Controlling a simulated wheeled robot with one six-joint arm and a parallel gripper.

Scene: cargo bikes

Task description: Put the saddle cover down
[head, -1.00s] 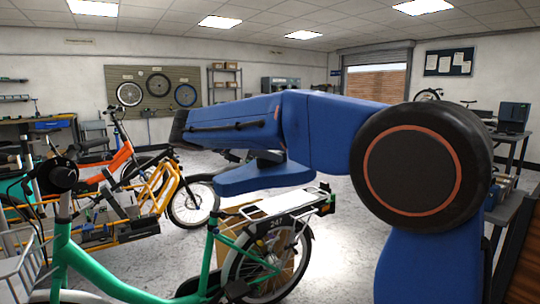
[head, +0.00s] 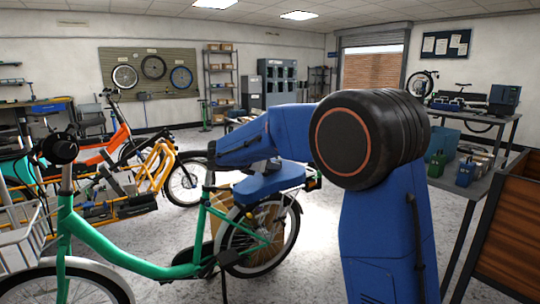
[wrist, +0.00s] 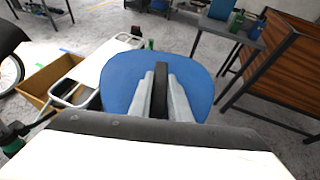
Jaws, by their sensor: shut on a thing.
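The saddle cover (wrist: 203,78) is a blue, rounded, flat piece with a black strip across its middle. My gripper (wrist: 160,88) is shut on this strip, with a grey finger on each side. In the head view, the cover (head: 272,181) hangs level under my wrist, in front of the green bike's rear wheel and rack area. In the wrist view the floor shows beyond it, and the white rear rack (wrist: 90,72) is to its left. Whether the cover touches the bike is unclear. Its underside is hidden.
The green bike (head: 160,268) stands close in front, with a cardboard box (wrist: 38,82) by its rear. At right are a grey workbench (head: 470,180) with containers and a wooden-sided crate (head: 512,235). Other bikes stand at left. Open floor (head: 310,270) lies right of the rear wheel.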

